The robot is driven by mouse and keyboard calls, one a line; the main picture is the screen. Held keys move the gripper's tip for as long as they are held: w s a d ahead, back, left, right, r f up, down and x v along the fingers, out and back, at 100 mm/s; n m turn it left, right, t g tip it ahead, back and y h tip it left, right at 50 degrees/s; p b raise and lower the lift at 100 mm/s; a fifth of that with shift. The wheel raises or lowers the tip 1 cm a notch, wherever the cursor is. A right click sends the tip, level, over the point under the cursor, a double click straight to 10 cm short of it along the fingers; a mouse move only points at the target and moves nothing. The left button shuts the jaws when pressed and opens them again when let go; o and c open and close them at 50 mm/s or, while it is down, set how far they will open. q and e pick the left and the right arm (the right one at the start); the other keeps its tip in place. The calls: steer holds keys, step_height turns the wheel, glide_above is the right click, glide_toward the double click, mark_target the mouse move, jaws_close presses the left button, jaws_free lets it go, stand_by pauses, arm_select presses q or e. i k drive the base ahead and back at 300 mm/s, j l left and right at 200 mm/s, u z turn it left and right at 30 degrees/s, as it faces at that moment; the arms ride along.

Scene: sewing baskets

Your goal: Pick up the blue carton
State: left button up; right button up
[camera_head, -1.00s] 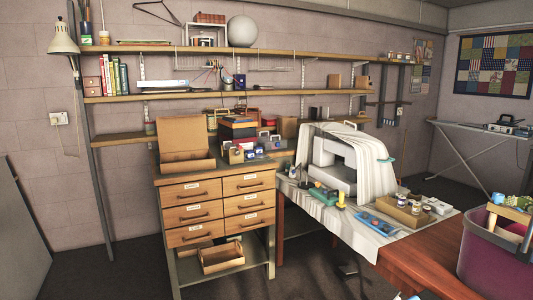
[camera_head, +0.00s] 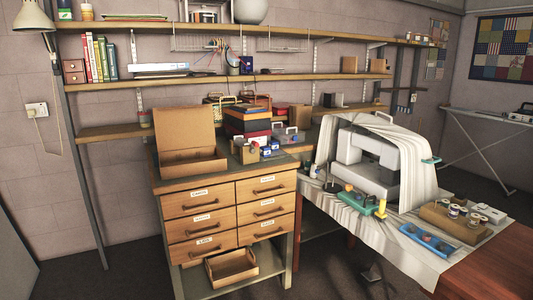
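Small cartons stand on top of the wooden drawer cabinet (camera_head: 228,186), in front of a stack of boxes. A small blue carton (camera_head: 267,151) with some white on it seems to stand among them, close to a tan carton (camera_head: 249,154). More blue shows just behind and to the right, too small to tell apart. A larger dark blue box (camera_head: 248,113) lies on top of the stack, above a red one. I cannot tell for sure which is the blue carton of the task. Neither of my grippers is in view.
An open cardboard box (camera_head: 188,145) stands at the cabinet's left. To the right, a cloth-draped sewing machine (camera_head: 368,160) stands on a table with a blue tray (camera_head: 428,240) and small items. Dark floor is free in front of the cabinet.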

mark_target(265, 151)
steer(key=i+j, duration=0.5)
steer(key=i+j+u, duration=0.45)
steer(key=i+l+u, duration=0.7)
steer(key=l, duration=0.15)
steer(key=k+j, duration=0.05)
